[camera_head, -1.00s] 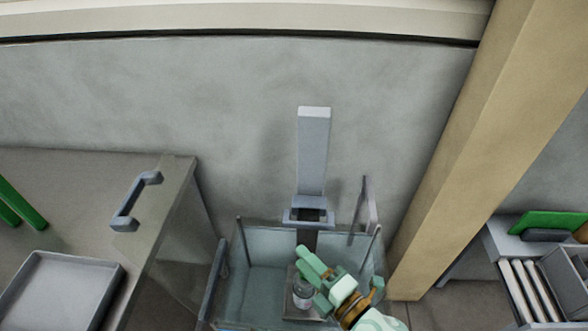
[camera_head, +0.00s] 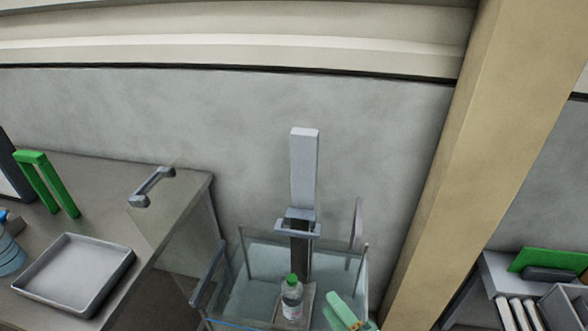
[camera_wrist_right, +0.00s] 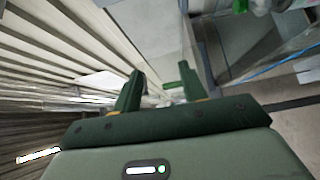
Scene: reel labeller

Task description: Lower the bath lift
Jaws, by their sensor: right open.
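The bath lift has a tall pale grey column (camera_head: 304,168) behind a clear-walled tank (camera_head: 250,262). A grey handle-like bracket (camera_head: 298,230) crosses the column's lower end, above the tank. A clear bottle (camera_head: 291,300) with a green cap and a pale label stands upright on the lift's small grey platform (camera_head: 309,296). My right gripper (camera_head: 340,309) is pale green, at the bottom edge, right of the bottle and apart from it. In the right wrist view the right gripper (camera_wrist_right: 160,82) has its fingers apart with nothing between them. My left gripper is not in view.
Left of the tank stands a bench with a grey tray (camera_head: 75,272), a green two-post stand (camera_head: 48,183) and a clear panel with a grey handle (camera_head: 152,187). A tan post (camera_head: 470,150) rises at right. A shelf with a green board (camera_head: 550,258) stands beyond it.

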